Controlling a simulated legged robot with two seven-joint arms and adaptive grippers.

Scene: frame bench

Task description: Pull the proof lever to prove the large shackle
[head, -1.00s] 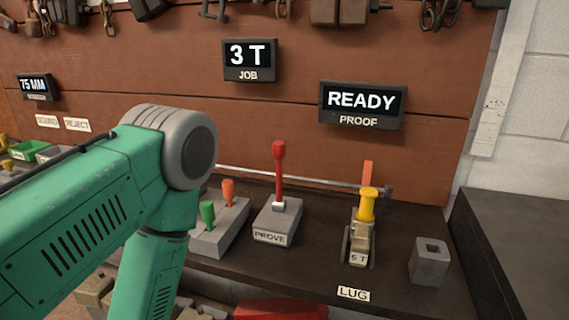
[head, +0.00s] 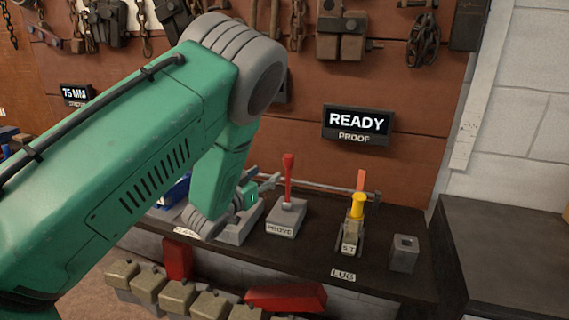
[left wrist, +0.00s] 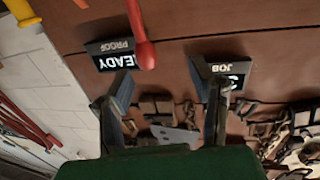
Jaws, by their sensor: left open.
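The red proof lever (head: 288,178) stands upright on its grey base marked PROVE (head: 286,217). My left gripper (head: 270,183) is just left of the lever in the head view, open, with its fingers pointing toward it. In the left wrist view the red lever (left wrist: 143,45) shows at the top, beyond the open, empty fingers (left wrist: 177,85), with no visible contact. The proof display (head: 357,123) reads READY. My right gripper is out of view.
A horizontal rod (head: 330,187) runs behind the lever. A grey block with a square hole (head: 404,253) stands at the bench's right end. Several weight-like blocks (head: 150,284) and red pieces (head: 286,298) lie in front, below the bench top. Chains hang on the back wall.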

